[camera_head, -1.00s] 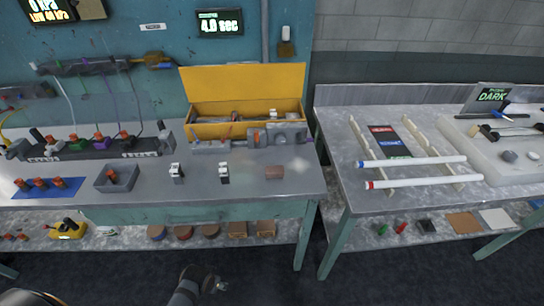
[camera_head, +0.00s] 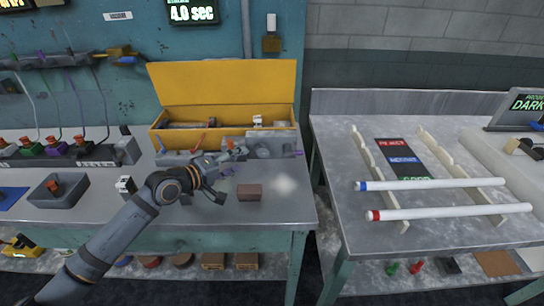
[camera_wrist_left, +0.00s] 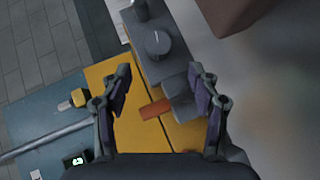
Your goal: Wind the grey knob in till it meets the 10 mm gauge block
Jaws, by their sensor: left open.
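My left gripper (camera_head: 230,174) reaches over the left bench in the head view, its fingers apart and empty. It is in front of a low grey fixture (camera_head: 271,146) with a round face, at the foot of the yellow box. In the left wrist view my left gripper (camera_wrist_left: 163,88) is open. Beyond its fingers is a dark grey block with a round grey knob (camera_wrist_left: 158,43) on top, apart from the fingers. I cannot tell which piece is the 10 mm gauge block or how wide any gap to it is. My right gripper is out of view.
A brown block (camera_head: 249,192) sits on the bench right of my gripper; the open yellow box (camera_head: 224,85) stands behind. A small white-topped switch (camera_head: 125,186) is left of my arm. Bare bench lies at the front right. A second bench (camera_head: 340,165) holds two white tubes.

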